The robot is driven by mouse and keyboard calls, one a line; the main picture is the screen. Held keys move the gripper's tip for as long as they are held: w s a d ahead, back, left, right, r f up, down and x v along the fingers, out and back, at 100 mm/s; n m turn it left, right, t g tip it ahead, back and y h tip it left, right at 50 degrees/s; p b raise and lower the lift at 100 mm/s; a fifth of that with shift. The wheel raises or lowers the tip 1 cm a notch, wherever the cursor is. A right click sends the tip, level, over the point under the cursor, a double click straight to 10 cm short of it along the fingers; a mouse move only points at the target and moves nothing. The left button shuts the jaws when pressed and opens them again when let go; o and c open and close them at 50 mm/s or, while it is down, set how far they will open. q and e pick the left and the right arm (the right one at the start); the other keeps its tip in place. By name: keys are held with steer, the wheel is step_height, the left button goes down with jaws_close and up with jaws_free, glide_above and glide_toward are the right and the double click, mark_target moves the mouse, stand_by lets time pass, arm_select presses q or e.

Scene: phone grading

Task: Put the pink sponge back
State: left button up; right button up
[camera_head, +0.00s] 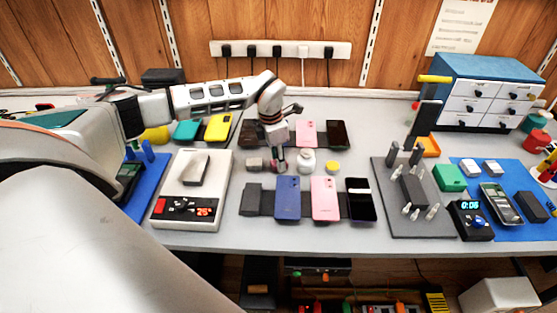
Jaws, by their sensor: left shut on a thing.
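My left gripper (277,160) reaches in from the left over the middle of the table, pointing down. It is shut on the pink sponge (280,167), of which only a small part shows between and below the fingers. The sponge is just left of a white bottle (307,160) and right of a small grey block (255,164). I cannot tell whether the sponge touches the table. My right gripper is not in view.
A yellow-lidded jar (333,168) is right of the bottle. A white scale (192,205) is left. A grey fixture plate (433,221) is right.

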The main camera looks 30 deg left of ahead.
mark_target(274, 163)
arm_select(q)
steer(key=shift+f, duration=0.15)
steer(key=o, duration=1.1)
steer(key=shift+c, duration=0.2)
step_height(274, 163, up, 12)
steer(key=s+p, duration=0.1)
steer(key=shift+a, duration=0.4)
steer(key=shift+s, duration=0.15)
